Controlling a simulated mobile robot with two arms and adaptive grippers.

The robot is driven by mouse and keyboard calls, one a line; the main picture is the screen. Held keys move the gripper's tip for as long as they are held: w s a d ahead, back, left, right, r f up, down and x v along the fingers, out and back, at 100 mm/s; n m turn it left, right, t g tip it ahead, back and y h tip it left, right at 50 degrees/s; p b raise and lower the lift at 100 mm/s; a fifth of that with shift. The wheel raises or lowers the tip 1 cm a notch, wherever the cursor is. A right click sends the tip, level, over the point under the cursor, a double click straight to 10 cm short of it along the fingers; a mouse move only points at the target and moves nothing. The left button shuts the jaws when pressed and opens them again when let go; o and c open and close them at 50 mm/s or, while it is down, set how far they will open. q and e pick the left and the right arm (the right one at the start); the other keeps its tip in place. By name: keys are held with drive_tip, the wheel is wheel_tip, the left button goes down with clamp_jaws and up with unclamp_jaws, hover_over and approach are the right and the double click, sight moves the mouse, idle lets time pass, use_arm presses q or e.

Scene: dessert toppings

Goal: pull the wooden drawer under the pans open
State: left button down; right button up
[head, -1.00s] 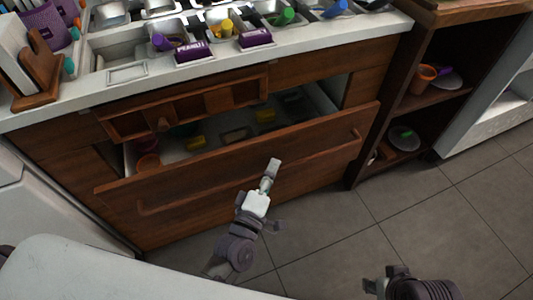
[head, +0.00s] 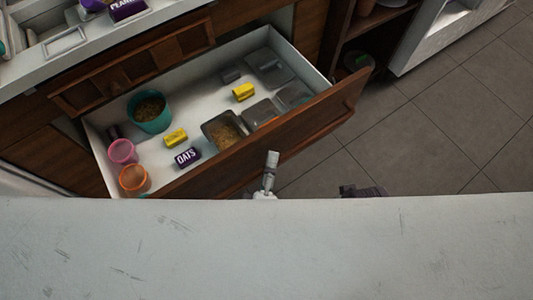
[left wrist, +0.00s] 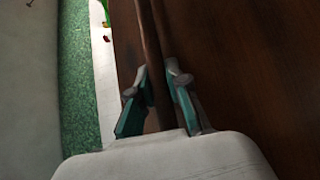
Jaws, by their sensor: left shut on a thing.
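The wooden drawer (head: 300,138) stands far out from the cabinet, with its white inside in plain view. My left gripper (head: 271,160) is at the drawer's front. In the left wrist view my left gripper (left wrist: 160,85) is shut on the long wooden handle bar (left wrist: 150,40), with a finger on each side. The pans on the counter above are mostly out of the picture. A dark part of what seems my right gripper (head: 362,191) shows low in the head view; its fingers are hidden.
The drawer holds a teal pot (head: 151,118), pink cup (head: 122,152), orange cup (head: 134,179), yellow boxes (head: 243,92), a purple oats box (head: 187,156) and metal pans (head: 260,113). A shallower wooden front (head: 130,70) sits above. Tiled floor (head: 440,120) is clear at right.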

use_arm(q)
drive_tip(key=c, duration=1.1)
unclamp_jaws()
drive_tip(key=v, duration=1.2)
